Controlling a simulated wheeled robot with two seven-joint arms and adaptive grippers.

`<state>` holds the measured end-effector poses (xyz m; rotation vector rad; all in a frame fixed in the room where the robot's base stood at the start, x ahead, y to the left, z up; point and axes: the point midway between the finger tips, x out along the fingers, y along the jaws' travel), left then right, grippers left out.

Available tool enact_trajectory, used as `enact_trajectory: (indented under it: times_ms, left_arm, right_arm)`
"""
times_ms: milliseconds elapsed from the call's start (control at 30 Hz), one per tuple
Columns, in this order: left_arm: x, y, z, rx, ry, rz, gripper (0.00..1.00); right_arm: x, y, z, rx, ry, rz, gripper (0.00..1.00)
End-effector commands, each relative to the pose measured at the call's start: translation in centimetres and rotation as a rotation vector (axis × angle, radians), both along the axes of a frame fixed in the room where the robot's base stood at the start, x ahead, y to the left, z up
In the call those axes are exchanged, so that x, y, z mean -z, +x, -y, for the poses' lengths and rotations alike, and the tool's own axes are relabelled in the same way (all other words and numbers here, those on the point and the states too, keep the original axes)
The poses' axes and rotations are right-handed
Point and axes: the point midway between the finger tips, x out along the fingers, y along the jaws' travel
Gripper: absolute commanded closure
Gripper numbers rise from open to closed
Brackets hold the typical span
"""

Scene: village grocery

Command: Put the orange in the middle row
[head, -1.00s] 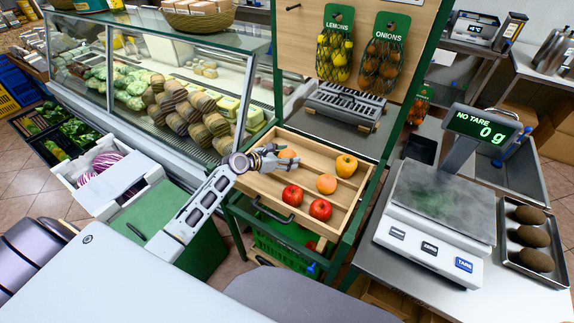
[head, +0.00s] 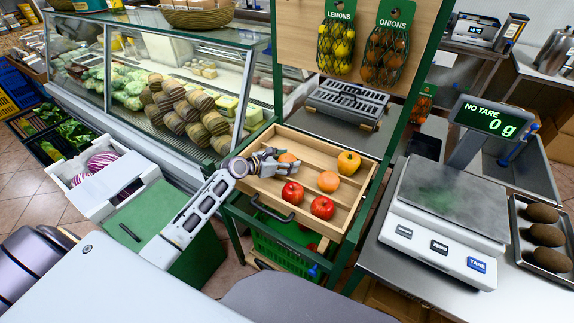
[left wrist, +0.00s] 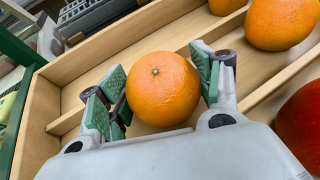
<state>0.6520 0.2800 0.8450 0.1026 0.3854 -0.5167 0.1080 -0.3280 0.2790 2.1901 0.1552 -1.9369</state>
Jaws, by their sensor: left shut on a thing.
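My left gripper (head: 280,161) is shut on an orange (head: 288,158) at the left part of the wooden tray (head: 336,233). In the left wrist view the orange (left wrist: 163,88) sits between the two green-padded fingers, overlapping the far divider of the tray. I cannot tell whether it touches the tray floor. A second orange (head: 328,181) lies in the middle row, to the right; it also shows in the left wrist view (left wrist: 283,20). My right gripper is not in view.
Two red apples (head: 292,192) (head: 322,207) lie in the near row. A yellow-orange fruit (head: 349,163) lies in the far row. The scale (head: 445,200) stands to the right, and the glass display case (head: 180,60) is behind left.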

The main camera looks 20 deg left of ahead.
Motion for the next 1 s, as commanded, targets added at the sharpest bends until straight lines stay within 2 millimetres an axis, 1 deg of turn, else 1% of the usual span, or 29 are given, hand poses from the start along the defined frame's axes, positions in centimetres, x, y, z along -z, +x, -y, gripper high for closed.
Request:
enact_trajectory:
  times_ms: [33, 133, 400, 600, 633, 700, 800, 1000]
  left_arm:
    - [0.17, 0.03, 0.0, 0.0, 0.0, 0.002, 0.64]
    - [0.23, 0.03, 0.01, 0.0, 0.0, 0.002, 0.64]
    - [0.16, 0.04, -0.01, -0.001, 0.0, 0.002, 0.64]
    - [0.42, 0.04, -0.02, -0.001, -0.001, 0.001, 0.64]
    - [0.51, 0.02, -0.04, -0.001, 0.0, 0.0, 0.34]
    - [0.5, 0.02, -0.04, -0.001, 0.0, 0.0, 0.25]
    - [0.5, 0.01, -0.03, -0.001, 0.0, 0.0, 0.13]
    - [0.51, 0.01, -0.02, 0.0, 0.0, 0.0, 0.13]
  right_arm:
    - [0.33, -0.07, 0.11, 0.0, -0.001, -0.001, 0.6]
    - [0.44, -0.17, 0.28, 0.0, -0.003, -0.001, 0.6]
    - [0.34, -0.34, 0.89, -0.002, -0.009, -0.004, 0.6]
    - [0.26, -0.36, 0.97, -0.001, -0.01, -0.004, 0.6]
    - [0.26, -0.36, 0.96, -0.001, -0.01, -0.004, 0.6]
    - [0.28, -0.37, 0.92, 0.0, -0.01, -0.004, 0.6]
    - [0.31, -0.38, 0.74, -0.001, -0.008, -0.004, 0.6]
    - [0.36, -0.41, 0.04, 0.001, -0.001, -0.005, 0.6]
